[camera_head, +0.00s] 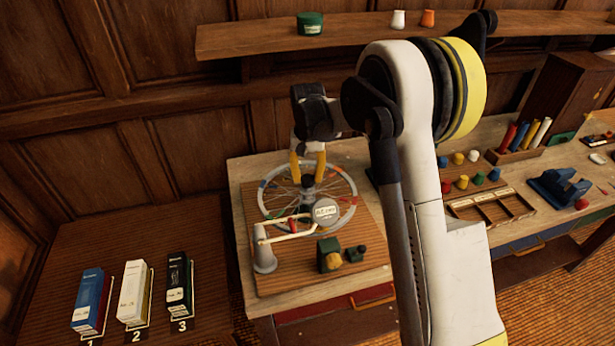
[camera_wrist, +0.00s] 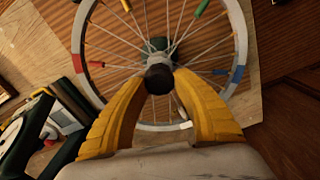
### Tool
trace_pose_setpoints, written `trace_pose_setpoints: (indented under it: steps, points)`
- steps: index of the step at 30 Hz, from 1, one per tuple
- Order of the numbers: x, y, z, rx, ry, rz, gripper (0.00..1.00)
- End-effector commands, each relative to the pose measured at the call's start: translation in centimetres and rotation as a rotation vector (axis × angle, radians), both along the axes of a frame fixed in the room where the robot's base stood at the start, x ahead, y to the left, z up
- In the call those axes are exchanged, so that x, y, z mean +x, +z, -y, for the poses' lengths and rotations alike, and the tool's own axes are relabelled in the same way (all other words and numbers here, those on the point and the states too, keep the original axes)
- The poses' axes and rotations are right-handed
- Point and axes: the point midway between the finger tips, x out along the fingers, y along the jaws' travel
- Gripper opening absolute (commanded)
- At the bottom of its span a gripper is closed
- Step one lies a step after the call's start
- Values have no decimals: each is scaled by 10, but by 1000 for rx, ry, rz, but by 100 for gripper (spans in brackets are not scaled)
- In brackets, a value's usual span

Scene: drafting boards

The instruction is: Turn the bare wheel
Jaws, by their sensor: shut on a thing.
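The wheel (camera_head: 349,186) lies flat on a ribbed brown board, with thin spokes and coloured marks on its pale rim. It also fills the upper part of the wrist view (camera_wrist: 243,48). A dark round hub knob (camera_wrist: 158,79) stands at its centre. My gripper (camera_head: 307,178) points down over the centre of the wheel. Its two yellow fingers (camera_wrist: 160,80) are shut on the hub knob, one on each side. The fingers hide part of the near rim in the wrist view.
A pale bracket (camera_head: 264,255) with a red grip and a round dial (camera_head: 326,211) reaches over the wheel's near side. A green block (camera_head: 329,254) stands in front. Three numbered boxes (camera_head: 132,290) stand left. A shelf (camera_head: 350,32) runs behind. Trays (camera_head: 490,207) lie right.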

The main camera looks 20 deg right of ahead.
Motion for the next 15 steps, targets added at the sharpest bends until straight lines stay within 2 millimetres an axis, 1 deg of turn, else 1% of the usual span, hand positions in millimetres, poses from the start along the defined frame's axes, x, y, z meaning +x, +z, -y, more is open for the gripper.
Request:
trace_pose_setpoints:
  steps: [8,15]
  points:
    - [0,-1,0,0,15,-1,0]
    - [-1,-2,0,0,112,-1,0]
